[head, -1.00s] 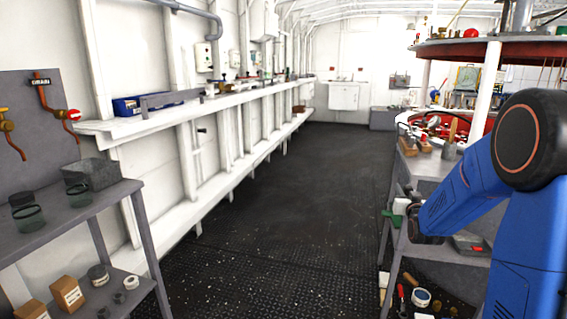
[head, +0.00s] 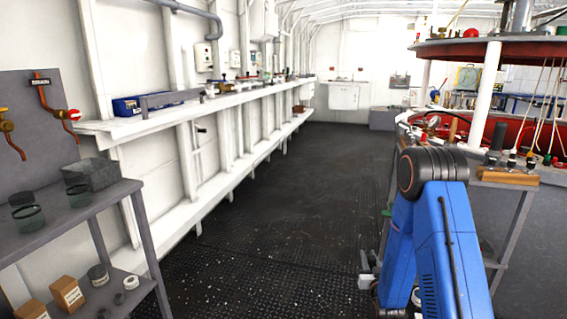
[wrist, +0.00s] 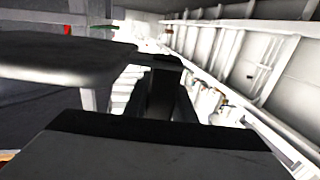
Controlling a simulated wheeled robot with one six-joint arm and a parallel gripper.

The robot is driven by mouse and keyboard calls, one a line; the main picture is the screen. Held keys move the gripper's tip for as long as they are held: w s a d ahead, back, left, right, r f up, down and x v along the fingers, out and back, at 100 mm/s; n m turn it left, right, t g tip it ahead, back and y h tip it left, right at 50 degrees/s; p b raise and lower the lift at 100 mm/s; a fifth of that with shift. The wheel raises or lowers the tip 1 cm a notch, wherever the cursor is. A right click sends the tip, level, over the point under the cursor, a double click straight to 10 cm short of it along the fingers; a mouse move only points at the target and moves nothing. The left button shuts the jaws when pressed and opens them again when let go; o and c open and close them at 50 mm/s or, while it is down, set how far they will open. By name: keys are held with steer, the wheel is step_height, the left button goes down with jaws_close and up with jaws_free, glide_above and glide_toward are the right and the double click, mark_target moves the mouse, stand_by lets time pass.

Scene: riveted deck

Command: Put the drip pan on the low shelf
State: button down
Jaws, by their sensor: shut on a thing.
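My gripper (wrist: 167,72) is shut on a grey flat piece with rounded corners, which I take to be the drip pan (wrist: 65,58). The pan reaches out to the left from the fingers in the wrist view. In the head view my arm bends down at the lower right. Its gripper end and the pan cannot be made out there. A grey rack at the left has a low shelf (head: 128,300) near the floor. I cannot tell whether this is the shelf of the task.
Wooden blocks (head: 68,292) and small round parts stand on the left rack's low shelf. Jars and a grey bin (head: 92,174) stand on its upper shelf. A white wall ledge (head: 180,111) runs along the left. The dark deck (head: 290,200) between is clear.

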steer(key=s+a+f+y, duration=0.1)
steer(key=a+f, duration=0.3)
steer(key=f, duration=0.7)
steer(key=shift+s+a+f+n, duration=0.15)
steer(key=shift+a+f+n, duration=0.15)
steer(key=shift+f, duration=0.1)
